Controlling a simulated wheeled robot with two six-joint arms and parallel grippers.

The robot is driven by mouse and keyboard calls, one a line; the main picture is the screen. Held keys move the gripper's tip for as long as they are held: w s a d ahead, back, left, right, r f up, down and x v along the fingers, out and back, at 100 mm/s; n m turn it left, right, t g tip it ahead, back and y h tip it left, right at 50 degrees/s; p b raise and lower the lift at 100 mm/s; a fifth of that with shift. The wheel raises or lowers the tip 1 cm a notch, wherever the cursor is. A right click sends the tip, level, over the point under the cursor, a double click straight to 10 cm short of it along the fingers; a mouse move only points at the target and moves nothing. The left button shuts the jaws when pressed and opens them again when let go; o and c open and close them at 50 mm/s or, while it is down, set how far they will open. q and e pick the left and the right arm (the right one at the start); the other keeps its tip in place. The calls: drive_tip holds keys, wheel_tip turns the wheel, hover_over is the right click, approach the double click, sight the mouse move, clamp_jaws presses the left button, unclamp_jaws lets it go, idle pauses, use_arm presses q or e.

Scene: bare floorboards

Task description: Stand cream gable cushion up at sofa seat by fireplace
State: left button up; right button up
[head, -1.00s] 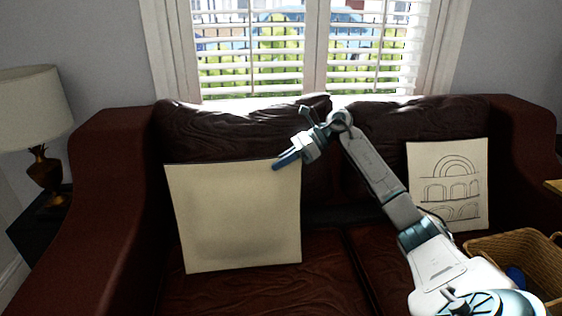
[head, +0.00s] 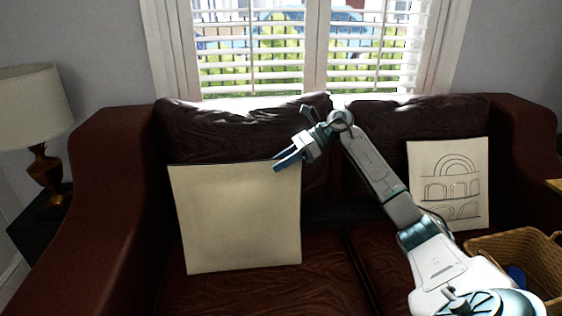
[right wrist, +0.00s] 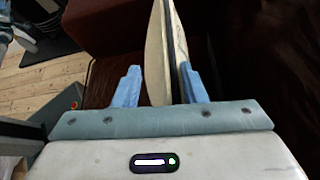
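A plain cream square cushion (head: 240,220) stands on the left seat of the dark red sofa (head: 105,225), close to upright, its lower edge on the seat. No gable drawing shows on the side facing me. My right gripper (head: 284,160) is at its top right corner, with the two fingers apart. In the right wrist view, the cushion (right wrist: 158,60) stands edge-on between the fingers of the right gripper (right wrist: 160,85); contact with either finger is hard to tell. My left gripper is out of view. No fireplace shows.
A cream cushion with drawn arches (head: 450,190) leans on the right seat. A wicker basket (head: 515,255) is at the lower right. A lamp (head: 35,115) stands beyond the left armrest. A window with blinds (head: 310,50) is behind the sofa.

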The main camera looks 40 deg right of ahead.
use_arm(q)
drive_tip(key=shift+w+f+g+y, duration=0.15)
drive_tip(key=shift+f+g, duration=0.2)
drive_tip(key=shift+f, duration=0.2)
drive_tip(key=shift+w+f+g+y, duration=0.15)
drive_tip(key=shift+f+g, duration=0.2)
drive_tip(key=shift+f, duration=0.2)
use_arm(e)
drive_tip(key=v, duration=1)
drive_tip(key=shift+d+r, duration=0.2)
drive_tip(key=shift+s, duration=0.1)
